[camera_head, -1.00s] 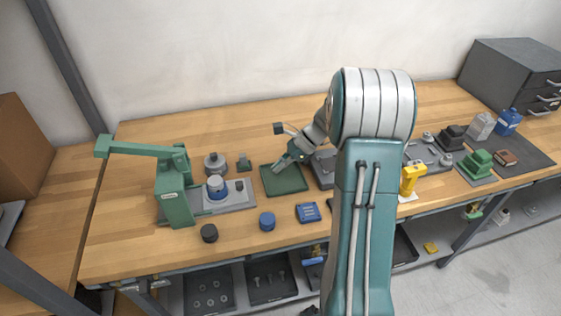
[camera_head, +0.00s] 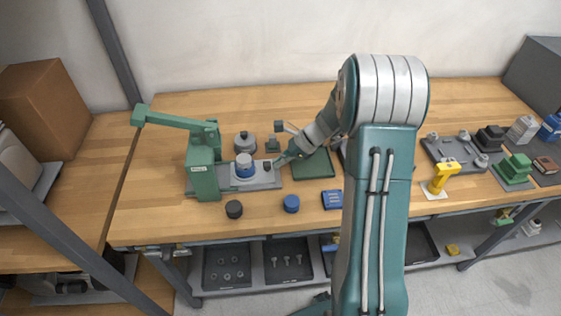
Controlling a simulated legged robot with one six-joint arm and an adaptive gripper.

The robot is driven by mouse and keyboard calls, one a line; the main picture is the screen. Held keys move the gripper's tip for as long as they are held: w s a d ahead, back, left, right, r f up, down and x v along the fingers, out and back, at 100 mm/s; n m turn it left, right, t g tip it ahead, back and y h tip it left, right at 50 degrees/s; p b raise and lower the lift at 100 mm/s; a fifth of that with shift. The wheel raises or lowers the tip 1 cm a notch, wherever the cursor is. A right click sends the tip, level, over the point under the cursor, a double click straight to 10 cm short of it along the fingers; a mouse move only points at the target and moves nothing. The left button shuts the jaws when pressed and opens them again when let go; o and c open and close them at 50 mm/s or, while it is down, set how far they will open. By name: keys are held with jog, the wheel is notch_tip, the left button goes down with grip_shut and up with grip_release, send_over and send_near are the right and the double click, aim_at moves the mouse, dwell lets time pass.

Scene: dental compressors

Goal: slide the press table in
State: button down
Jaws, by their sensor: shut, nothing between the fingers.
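The green press (camera_head: 203,172) stands on the left part of the bench, its lever arm (camera_head: 175,121) reaching up to the left. Its grey press table (camera_head: 261,181) sticks out to the right of the press body. A blue and silver round part (camera_head: 244,166) and a small dark knob (camera_head: 267,164) sit on the table. My gripper (camera_head: 279,162) is shut and empty, close to the right end of the table by the knob. I cannot tell whether it touches.
A green tray (camera_head: 318,170) lies right of the table. A grey round part (camera_head: 245,143) and a small green block (camera_head: 273,143) stand behind it. A black puck (camera_head: 234,209), a blue puck (camera_head: 291,203) and a blue box (camera_head: 333,199) lie in front.

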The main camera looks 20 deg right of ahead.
aim_at(237, 165)
jog(key=w+a, duration=0.1)
jog(key=a, duration=0.2)
jog(key=w+a, duration=0.1)
jog(key=a, duration=0.3)
jog(key=w+a, duration=0.1)
jog(key=a, duration=0.3)
jog(key=shift+w+a, duration=0.1)
